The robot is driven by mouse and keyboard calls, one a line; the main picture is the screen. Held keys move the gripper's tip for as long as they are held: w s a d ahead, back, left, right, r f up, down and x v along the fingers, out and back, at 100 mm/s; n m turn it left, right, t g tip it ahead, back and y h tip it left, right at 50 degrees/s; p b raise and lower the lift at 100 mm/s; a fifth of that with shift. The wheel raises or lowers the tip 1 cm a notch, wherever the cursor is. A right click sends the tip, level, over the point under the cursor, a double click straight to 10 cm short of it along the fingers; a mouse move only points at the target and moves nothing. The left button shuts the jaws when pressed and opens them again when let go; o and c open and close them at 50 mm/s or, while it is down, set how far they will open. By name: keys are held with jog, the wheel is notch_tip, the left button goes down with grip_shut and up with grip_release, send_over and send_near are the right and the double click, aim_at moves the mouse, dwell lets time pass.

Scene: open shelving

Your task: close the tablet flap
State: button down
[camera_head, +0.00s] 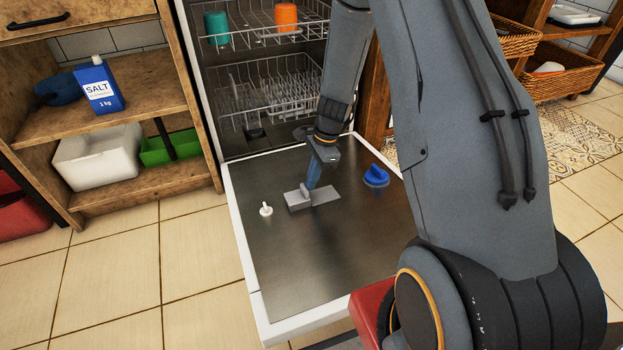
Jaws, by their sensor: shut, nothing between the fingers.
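The dishwasher door (280,265) lies folded down flat, its dark inner face up. A light grey tablet compartment (325,196) is set in the middle of that face. A small rounded grey piece, which looks like part of the flap (305,191), stands up from it; how far the flap is open I cannot tell. My gripper (309,187) reaches down from behind, with bluish fingers shut and empty. Its tips are at or just beside the raised piece; whether they touch I cannot tell. They hide part of the compartment.
A blue cap (375,177) lies right of the compartment, and a small white knob-like piece (266,209) left of it. Dish racks (262,95) with a teal cup (217,28) and an orange cup (286,17) stand behind. A wooden shelf (140,110) is at left.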

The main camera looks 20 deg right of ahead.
aim_at(299, 200)
jog(key=shift+s+a, duration=0.15)
jog(key=shift+a, duration=0.1)
